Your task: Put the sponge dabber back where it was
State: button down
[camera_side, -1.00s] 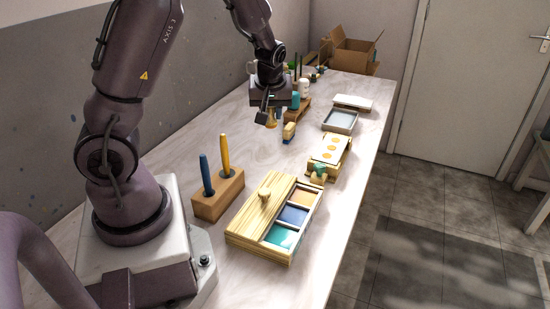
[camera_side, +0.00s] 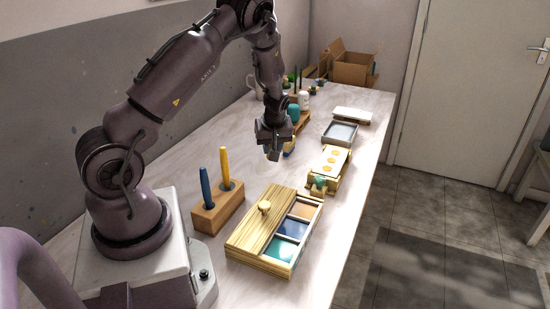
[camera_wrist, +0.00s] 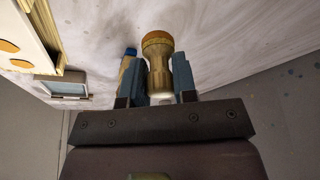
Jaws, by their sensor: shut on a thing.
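My gripper (camera_side: 272,154) is above the table, past the wooden glaze box, with its fingers pointing down. In the wrist view my gripper (camera_wrist: 159,82) is shut on the sponge dabber (camera_wrist: 158,68), a tan, waisted piece with an orange-brown round end. The dabber lies between the two blue-grey fingers, with its round end beyond the fingertips. In the side view the fingers mostly hide it. I cannot tell which spot it came from.
The wooden box (camera_side: 257,235) has a knobbed lid and orange, blue and teal wells. A block (camera_side: 219,211) holds a blue and a yellow tool. A yellow-dotted tile (camera_side: 329,158), grey tray (camera_side: 340,132) and blue-yellow item (camera_side: 290,146) stand nearby.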

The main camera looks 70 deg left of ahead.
jog(key=shift+w+a+f, duration=0.4)
jog(key=shift+f, duration=0.3)
jog(key=shift+w+a+f, duration=0.1)
jog(key=shift+w+f, duration=0.05)
jog(key=shift+f, duration=0.75)
jog(key=shift+w+a+f, duration=0.1)
jog(key=shift+f, duration=0.8)
jog(key=shift+f, duration=0.1)
jog(key=c, duration=0.9)
grip_release()
jog(key=shift+f, duration=0.1)
